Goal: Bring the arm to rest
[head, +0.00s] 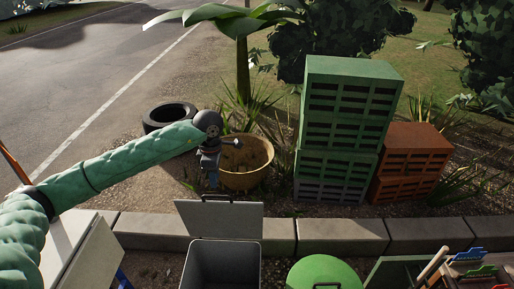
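My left arm, in a green sleeve, reaches in from the left edge of the head view and stretches out over the kerb. Its dark gripper (212,183) hangs downward at the end, in front of a tan round tub (247,172) and just above the raised lid (220,219) of a grey bin (222,265). The fingers are small and dark, so I cannot tell whether they are open or shut, and I see no object in them. My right gripper is not in view.
A stone kerb (341,237) crosses the view. Behind it stand stacked green crates (352,72), orange crates (417,137) and a tyre (170,114). In front are a round green lid (323,274) and, at the right, a box with small coloured signs. White panels stand at lower left.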

